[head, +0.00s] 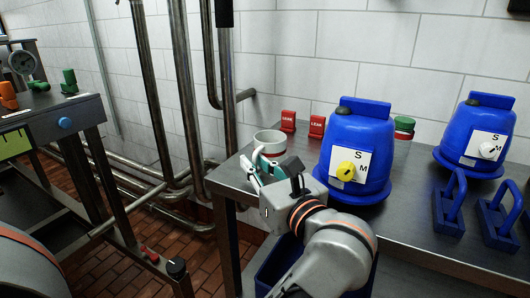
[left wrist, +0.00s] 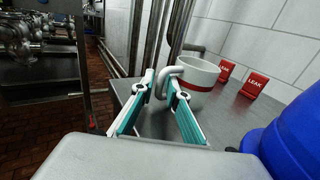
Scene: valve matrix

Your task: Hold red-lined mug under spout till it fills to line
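The white mug (head: 268,139) with a red band stands upright near the left end of the metal counter. In the left wrist view the mug (left wrist: 198,68) is just ahead, its handle towards me. My left gripper (head: 262,163) is at the mug's near side. In the left wrist view its teal fingers (left wrist: 162,80) stand apart with the handle between them; a firm grip does not show. I cannot make out a spout. The mug's fill level is unclear. My right gripper is not in view.
Two red LEAK tags (head: 317,126) stand behind on the counter (head: 405,210). A second blue dispenser (head: 482,135) with a white knob and blue handled pieces (head: 449,205) are at the right. Vertical pipes (head: 184,90) rise left of the counter. A dark bench (head: 55,115) stands far left.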

